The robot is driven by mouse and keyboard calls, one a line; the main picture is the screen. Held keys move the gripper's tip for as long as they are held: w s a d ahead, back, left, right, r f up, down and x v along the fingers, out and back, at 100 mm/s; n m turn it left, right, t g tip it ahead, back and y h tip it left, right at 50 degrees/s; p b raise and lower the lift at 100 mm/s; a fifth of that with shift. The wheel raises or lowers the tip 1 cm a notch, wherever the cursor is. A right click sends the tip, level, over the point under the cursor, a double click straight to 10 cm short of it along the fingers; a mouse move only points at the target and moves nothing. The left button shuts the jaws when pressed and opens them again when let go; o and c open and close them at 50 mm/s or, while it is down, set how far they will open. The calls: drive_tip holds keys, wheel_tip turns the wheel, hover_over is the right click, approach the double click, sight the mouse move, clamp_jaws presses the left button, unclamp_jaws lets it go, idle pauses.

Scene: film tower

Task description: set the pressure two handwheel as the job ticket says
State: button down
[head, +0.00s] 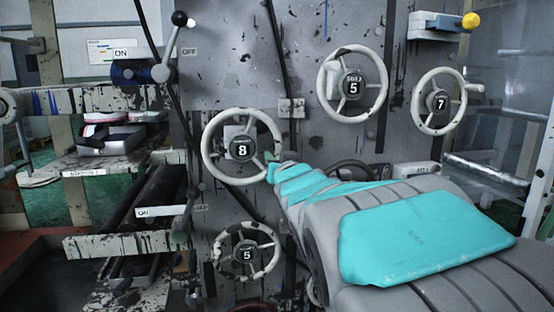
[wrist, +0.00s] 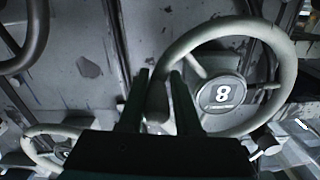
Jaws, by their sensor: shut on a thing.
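A white handwheel (head: 242,149) with an 8 on its dark hub is left of centre on the grey machine face in the head view. It fills the right of the wrist view (wrist: 222,94), where the 8 is upside down. My gripper (wrist: 160,85) is shut on its rim, with a dark finger on each side. In the head view my grey and teal arm reaches to its right side and hides the fingers. The small words on the hubs are too small to read, so I cannot tell which wheel is pressure two.
Other handwheels show 5 (head: 352,88) at upper right, 7 (head: 438,101) at far right and 5 (head: 247,254) below. A dark wheel (head: 352,172) is partly behind my arm. A lever with a black knob (head: 179,19) stands upper left. A white sheet (head: 110,52) there is unreadable.

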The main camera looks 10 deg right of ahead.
sight(276, 128)
drive_tip(key=shift+d+f, duration=0.25)
drive_tip(key=shift+d+r+n, duration=0.2)
drive_tip(key=shift+r+n, duration=0.6)
drive_tip(key=shift+n, duration=0.3)
wheel_tip(276, 128, up, 2)
drive_tip(key=n+p, duration=0.1)
drive_tip(key=n, duration=0.1)
drive_tip(key=shift+r+n, duration=0.1)
drive_tip(key=shift+n, duration=0.2)
drive_tip(key=shift+a+r+n+p, duration=0.15)
drive_tip(key=shift+r+n+p, duration=0.3)
drive_tip(key=shift+r+n, duration=0.65)
drive_tip(key=shift+a+r+n+p, duration=0.25)
drive_tip(key=shift+r+n, duration=0.15)
drive_tip(key=shift+n, duration=0.3)
drive_tip(key=shift+a+r+n+p, duration=0.15)
drive_tip(key=shift+r+n+p, duration=0.15)
drive_tip(key=shift+n, duration=0.4)
drive_tip(key=shift+r, duration=0.1)
